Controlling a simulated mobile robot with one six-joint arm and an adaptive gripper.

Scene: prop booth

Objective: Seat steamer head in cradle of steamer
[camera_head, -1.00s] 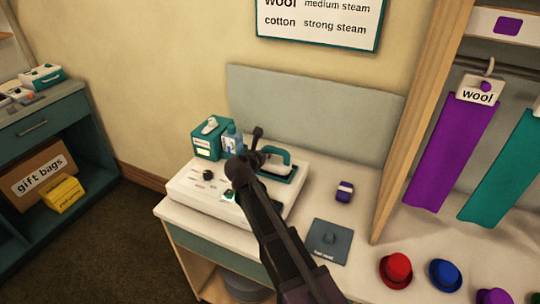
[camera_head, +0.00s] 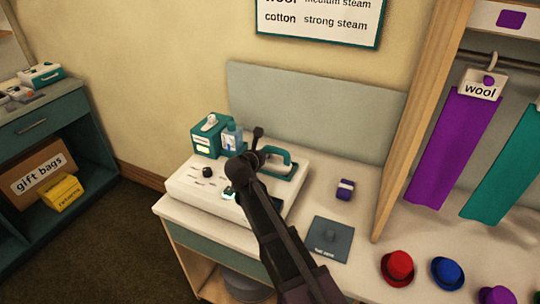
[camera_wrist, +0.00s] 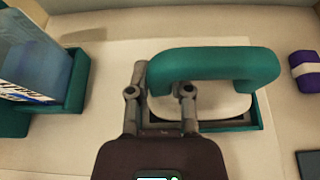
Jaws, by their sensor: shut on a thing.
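The steamer (camera_head: 188,188) is a white flat box with knobs on a counter. Its cradle is a teal rectangular frame on the top right of the box (camera_head: 288,178), also seen in the wrist view (camera_wrist: 225,139). The steamer head has a thick teal looped handle (camera_head: 286,157). In the wrist view, the handle (camera_wrist: 225,64) is over the cradle, its left end between my fingers. My gripper (camera_head: 256,160) is shut on that end, and its fingers show in the wrist view (camera_wrist: 161,92). Whether the head rests fully in the cradle is hard to tell.
A blue bottle (camera_head: 232,136) in a teal holder and a teal box (camera_head: 206,139) stand at the back left. A purple-and-white block (camera_head: 345,190) and a grey mat (camera_head: 330,240) lie to the right. A grey panel (camera_head: 310,110) rises behind.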

